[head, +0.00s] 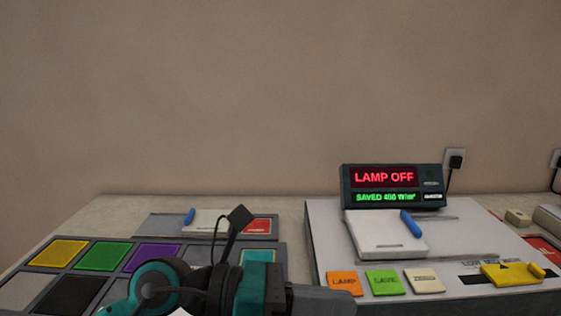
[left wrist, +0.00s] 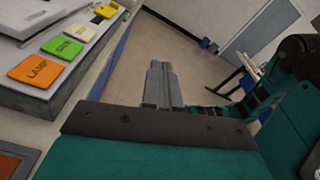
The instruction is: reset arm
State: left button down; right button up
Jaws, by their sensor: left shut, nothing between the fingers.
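My left gripper (head: 345,299) is low in the head view, pointing right, in front of the white console (head: 325,235). Its grey fingers (left wrist: 160,70) are closed together in the left wrist view, with nothing between them. They point out over open floor, beside the console's front edge. The teal and black left arm fills the bottom of the head view and hides part of the colored panel. My right gripper is in neither view.
The console bears a display (head: 391,187) reading LAMP OFF, orange LAMP (head: 342,283), green SAVE (head: 384,283) and cream (head: 424,281) buttons, and a yellow slider (head: 510,274). A panel of colored tiles (head: 101,256) lies left.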

pick_arm(q)
jog(key=w+a+f+n+t+y+p, duration=0.15)
jog(key=w+a+n+t, duration=0.35)
jog(key=n+t, duration=0.7)
jog(key=w+a+f+n+t+y+p, duration=0.2)
jog(key=a+n+t, duration=0.45)
jog(key=n, duration=1.15)
jog(key=s+a+f+n+g+y, duration=0.2)
jog(key=s+a+f+n+y, duration=0.1)
jog(key=f+n, duration=0.3)
jog(key=s+a+f+n+g+y, duration=0.3)
jog(key=s+a+f+n+y, duration=0.1)
jog(key=f, duration=0.7)
jog(key=s+a+f+n+g+y+p, duration=0.1)
jog(key=s+a+f+n+g+y, duration=0.1)
jog(key=s+a+f+n+y, duration=0.2)
notch_tip(320, 180, down, 5)
jog(key=n, duration=0.3)
jog(key=shift+s+a+n, duration=0.4)
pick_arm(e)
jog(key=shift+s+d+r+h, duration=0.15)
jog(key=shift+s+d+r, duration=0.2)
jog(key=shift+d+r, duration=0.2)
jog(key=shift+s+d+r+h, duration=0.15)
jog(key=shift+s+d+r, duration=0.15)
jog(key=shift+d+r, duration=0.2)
pick_arm(q)
jog(key=shift+g, duration=0.25)
